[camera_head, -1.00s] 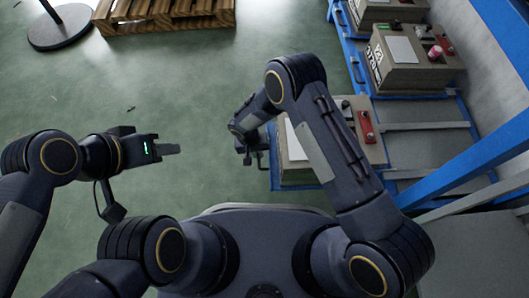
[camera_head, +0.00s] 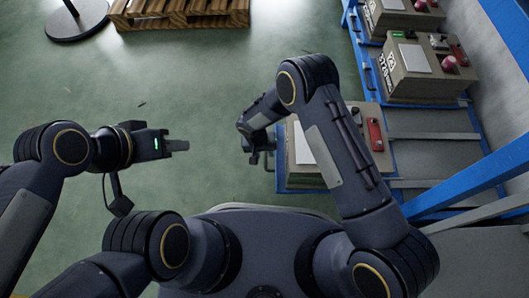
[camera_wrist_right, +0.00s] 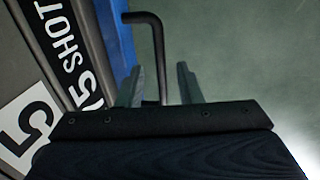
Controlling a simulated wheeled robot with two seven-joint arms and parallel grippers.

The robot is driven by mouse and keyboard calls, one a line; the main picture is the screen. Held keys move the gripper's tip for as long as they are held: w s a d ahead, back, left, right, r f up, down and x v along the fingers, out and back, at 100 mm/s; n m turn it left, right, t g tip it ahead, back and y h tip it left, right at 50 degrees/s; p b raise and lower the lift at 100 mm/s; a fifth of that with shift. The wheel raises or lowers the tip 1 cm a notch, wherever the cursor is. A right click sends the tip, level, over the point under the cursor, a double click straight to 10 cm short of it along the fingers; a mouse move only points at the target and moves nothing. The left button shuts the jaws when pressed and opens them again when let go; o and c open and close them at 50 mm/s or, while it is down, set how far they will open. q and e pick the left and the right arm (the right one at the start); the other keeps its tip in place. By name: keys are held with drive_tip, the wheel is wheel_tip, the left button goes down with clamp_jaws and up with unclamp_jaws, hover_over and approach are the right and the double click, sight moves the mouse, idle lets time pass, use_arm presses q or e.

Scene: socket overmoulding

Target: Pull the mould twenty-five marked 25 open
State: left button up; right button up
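A grey-brown mould (camera_head: 309,176) with a pale plate on top sits on a blue frame, partly hidden under my right arm. Its number cannot be read in the head view. In the right wrist view, its side (camera_wrist_right: 25,65) carries a white label with a "5", cut off by the frame edge and my gripper, and the word "SHOT". A dark bent handle bar (camera_wrist_right: 157,45) stands beside it. My right gripper (camera_wrist_right: 162,82) is open, with the bar between its fingers and gaps on both sides. My left gripper (camera_head: 180,145) is over the floor, far from the mould; its finger gap is unclear.
Another mould (camera_head: 430,75) with a red knob stands further back on the blue rack (camera_head: 366,75), with one more behind it. A wooden pallet (camera_head: 180,12) and a dark round stand base (camera_head: 77,20) are at the back left. The green floor at left is mostly clear.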

wheel_tip(320, 180, up, 6)
drive_tip(key=a+p, duration=0.1)
drive_tip(key=p, duration=0.1)
drive_tip(key=shift+r, duration=0.2)
idle(0.3)
drive_tip(key=d+r+m+y, duration=0.1)
drive_tip(key=d+r+y, duration=0.1)
drive_tip(key=d+r, duration=0.85)
drive_tip(key=d+r+m+y, duration=0.1)
drive_tip(key=d+r, duration=0.4)
drive_tip(key=r, duration=1)
drive_tip(key=s+d+r+t+y, duration=0.2)
drive_tip(key=s+d+r+t, duration=0.1)
drive_tip(key=s+d+r, duration=0.55)
drive_tip(key=s+d+r+t+y, duration=0.1)
drive_tip(key=s+d+r+t, duration=0.15)
drive_tip(key=s, duration=0.95)
wheel_tip(320, 180, up, 35)
drive_tip(key=p, duration=3.4)
drive_tip(key=shift+w+a+f+m+p, duration=0.2)
drive_tip(key=shift+w+a+m+p, duration=0.1)
drive_tip(key=shift+a, duration=0.05)
